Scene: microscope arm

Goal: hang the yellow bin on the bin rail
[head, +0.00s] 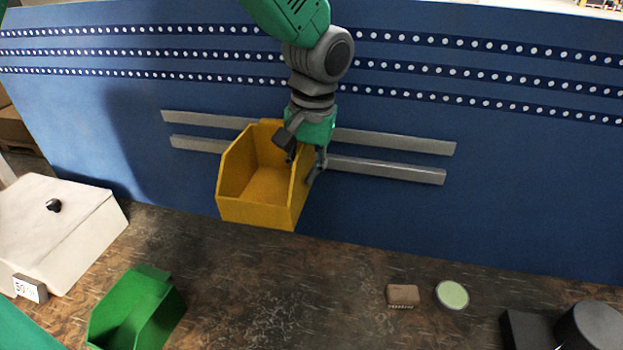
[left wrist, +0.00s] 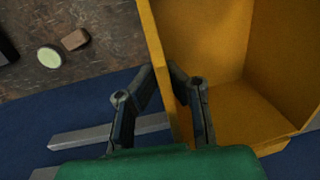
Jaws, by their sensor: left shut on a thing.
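The yellow bin (head: 262,190) is an open-topped box held up in front of the blue wall panel, above the back of the table. My left gripper (head: 305,165) is shut on the bin's right side wall. In the left wrist view the fingers (left wrist: 165,95) straddle that wall of the yellow bin (left wrist: 220,50). The bin rail (head: 395,155) is two grey horizontal strips on the panel. The bin's back overlaps the strips in the head view, and its back edge is partly hidden, so I cannot tell whether it touches them. My right gripper is not in view.
A green bin (head: 140,305) stands on the table (head: 260,290) at the front left. A white box (head: 55,225) is at the far left. A small brown block (head: 402,294), a pale green disc (head: 452,295) and a black object (head: 585,328) lie to the right. The table's middle is clear.

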